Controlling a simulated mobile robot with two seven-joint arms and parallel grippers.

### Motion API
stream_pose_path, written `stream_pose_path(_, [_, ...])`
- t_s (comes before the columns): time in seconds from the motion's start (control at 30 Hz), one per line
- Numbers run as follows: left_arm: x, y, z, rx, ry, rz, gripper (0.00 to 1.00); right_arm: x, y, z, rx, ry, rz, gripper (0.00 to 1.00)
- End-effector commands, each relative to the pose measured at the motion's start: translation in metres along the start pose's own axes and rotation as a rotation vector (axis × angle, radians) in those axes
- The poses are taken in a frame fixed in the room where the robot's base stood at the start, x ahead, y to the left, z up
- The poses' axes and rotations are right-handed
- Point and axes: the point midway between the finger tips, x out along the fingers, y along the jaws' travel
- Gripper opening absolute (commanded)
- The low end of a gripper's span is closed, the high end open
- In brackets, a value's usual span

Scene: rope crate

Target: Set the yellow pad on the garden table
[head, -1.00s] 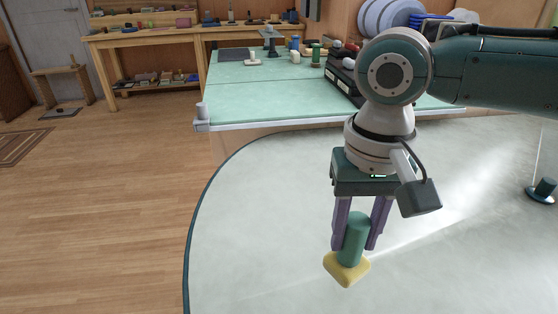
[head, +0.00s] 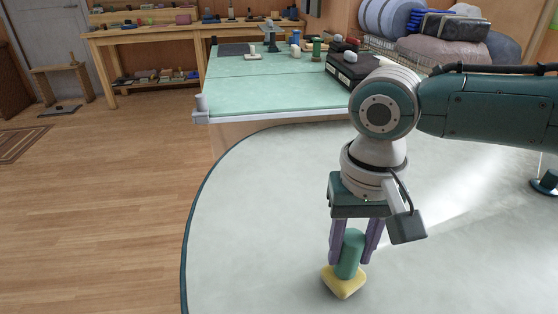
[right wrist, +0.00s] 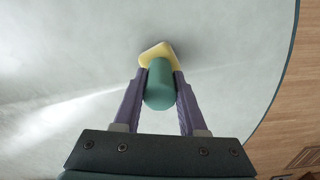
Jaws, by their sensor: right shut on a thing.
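The yellow pad (head: 343,284) is a small yellow block with a green cylindrical handle (head: 349,254) standing on it. My right gripper (head: 352,258) is shut on the green handle, pointing down. In the right wrist view the handle (right wrist: 159,85) sits between the purple fingers (right wrist: 156,88), with the yellow pad (right wrist: 157,52) beyond it. The pad is at or just above the pale rounded tabletop (head: 250,230); I cannot tell whether it touches. The green table (head: 270,92) with a pale edge stands behind. My left gripper is not in view.
A black case (head: 352,70) and several small items, including a green spool (head: 316,48), stand on the green table. A dark round-based object (head: 546,183) is at the right edge. The pale top around the pad is clear.

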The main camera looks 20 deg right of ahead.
Motion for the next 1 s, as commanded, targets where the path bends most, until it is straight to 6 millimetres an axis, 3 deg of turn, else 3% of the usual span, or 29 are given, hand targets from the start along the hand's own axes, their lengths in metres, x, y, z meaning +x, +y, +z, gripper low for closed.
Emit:
stream_pose_path(0.7, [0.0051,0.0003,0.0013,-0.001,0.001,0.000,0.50,0.0102,-0.0002,0.0001,0.000,0.000,0.000,0.00])
stream_pose_path(0.73, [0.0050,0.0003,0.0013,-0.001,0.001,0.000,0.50,0.0102,-0.0003,0.0001,0.000,0.000,0.000,0.42])
stream_pose_path(1.0, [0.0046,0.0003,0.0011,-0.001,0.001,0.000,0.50,0.0097,-0.0001,0.0000,0.000,0.000,0.000,0.72])
